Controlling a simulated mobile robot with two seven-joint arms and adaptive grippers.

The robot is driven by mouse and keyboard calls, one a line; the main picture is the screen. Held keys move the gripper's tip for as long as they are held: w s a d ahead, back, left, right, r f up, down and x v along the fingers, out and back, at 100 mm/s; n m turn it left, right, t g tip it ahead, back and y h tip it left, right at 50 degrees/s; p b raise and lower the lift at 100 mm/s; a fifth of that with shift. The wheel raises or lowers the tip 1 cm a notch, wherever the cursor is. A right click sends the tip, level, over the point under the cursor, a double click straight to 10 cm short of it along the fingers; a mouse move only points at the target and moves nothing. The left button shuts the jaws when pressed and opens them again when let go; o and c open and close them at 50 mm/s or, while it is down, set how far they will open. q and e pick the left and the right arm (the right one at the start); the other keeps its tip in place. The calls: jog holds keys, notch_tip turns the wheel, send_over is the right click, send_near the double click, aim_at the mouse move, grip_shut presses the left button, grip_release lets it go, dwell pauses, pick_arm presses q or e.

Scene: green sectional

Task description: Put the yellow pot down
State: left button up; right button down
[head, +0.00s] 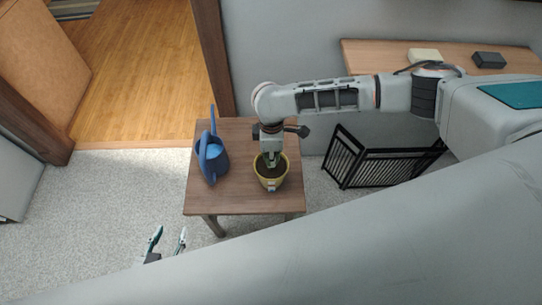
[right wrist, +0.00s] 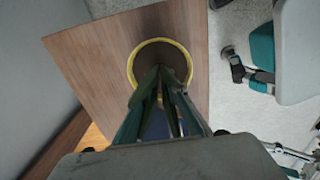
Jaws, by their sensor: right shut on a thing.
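The yellow pot (head: 271,183), with dark soil inside, is over the right part of the small wooden table (head: 235,200) in the head view. I cannot tell whether its base touches the tabletop. My right gripper (head: 271,160) reaches down from above and is shut on the pot. In the right wrist view, the fingers of the right gripper (right wrist: 165,80) overlap the round yellow rim of the pot (right wrist: 134,66); the exact contact is hidden. My left gripper (head: 168,243) is low at the left, apart from the table, with its fingers spread and nothing between them.
A blue watering can (head: 211,158) stands on the table just left of the pot. A black slatted rack (head: 375,165) stands right of the table. A wooden shelf (head: 385,55) with two small boxes is at the back right. The table's front left is clear.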

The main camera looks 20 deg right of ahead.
jog(key=shift+w+r, duration=0.1)
jog(key=c, duration=2.4)
grip_release()
jog(key=o, duration=0.4)
